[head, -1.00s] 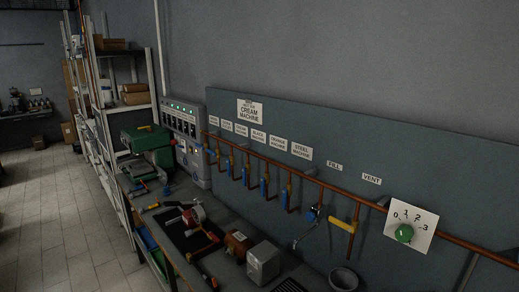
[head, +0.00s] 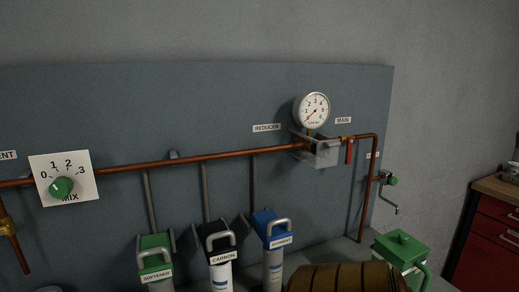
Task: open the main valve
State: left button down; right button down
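The main valve (head: 349,151) shows at the right of the head view as a red lever on the copper pipe, below the label MAIN (head: 343,120). Its lever hangs down, across the pipe. A round white pressure gauge (head: 312,109) stands above the grey reducer block (head: 322,153), just left of the valve. The gauge needle points to the lower left, near the low end of the scale. Neither of my grippers is in view.
A green MIX knob (head: 61,187) on a white plate is at the left. Green, black and blue cartridges (head: 273,228) stand below the pipe. A green box (head: 401,250), a brown ribbed cylinder (head: 345,278) and a red drawer cabinet (head: 497,235) are at the right.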

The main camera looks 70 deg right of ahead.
aim_at(349, 141)
jog(key=z, duration=2.9)
